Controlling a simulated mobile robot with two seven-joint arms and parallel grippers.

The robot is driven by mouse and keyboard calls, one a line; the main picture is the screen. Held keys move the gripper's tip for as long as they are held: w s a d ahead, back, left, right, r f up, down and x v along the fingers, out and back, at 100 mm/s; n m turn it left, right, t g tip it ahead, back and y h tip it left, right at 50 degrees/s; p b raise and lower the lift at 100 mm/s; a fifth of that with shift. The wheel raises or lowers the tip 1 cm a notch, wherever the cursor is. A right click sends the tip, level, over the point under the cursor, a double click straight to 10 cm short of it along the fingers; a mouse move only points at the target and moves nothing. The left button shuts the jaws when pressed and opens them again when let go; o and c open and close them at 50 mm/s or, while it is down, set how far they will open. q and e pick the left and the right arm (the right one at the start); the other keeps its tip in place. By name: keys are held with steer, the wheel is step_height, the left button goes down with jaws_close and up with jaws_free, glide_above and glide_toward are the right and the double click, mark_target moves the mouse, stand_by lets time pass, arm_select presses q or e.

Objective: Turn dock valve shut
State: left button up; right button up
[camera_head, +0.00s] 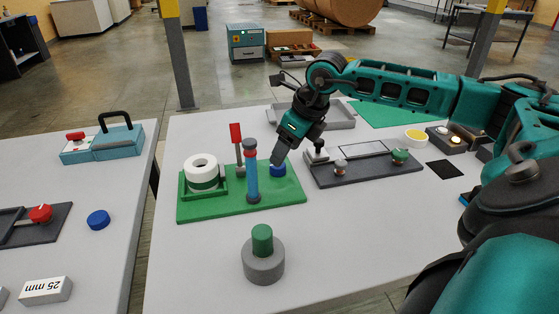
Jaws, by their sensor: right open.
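A green dock board (285,195) lies on the table at the middle left. On it stands an upright red-handled lever (236,134) on a thin grey stem, which looks like the dock valve. Next to it is a blue upright cylinder with grey ends (251,175). A short blue round piece (278,171) sits at the board's right part. My right gripper (279,158) is open, pointing down just above this blue piece, to the right of the red lever. I cannot tell whether it touches the blue piece. My left gripper is not in view.
A white roll (202,171) sits in a green holder on the board. A grey base with a green cylinder (262,240) stands in front. A dark fixture plate (365,168) lies to the right, with a grey tray (340,119) behind. A gap separates the left table (130,195).

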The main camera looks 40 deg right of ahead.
steer(key=x, duration=0.5)
steer(key=c, duration=1)
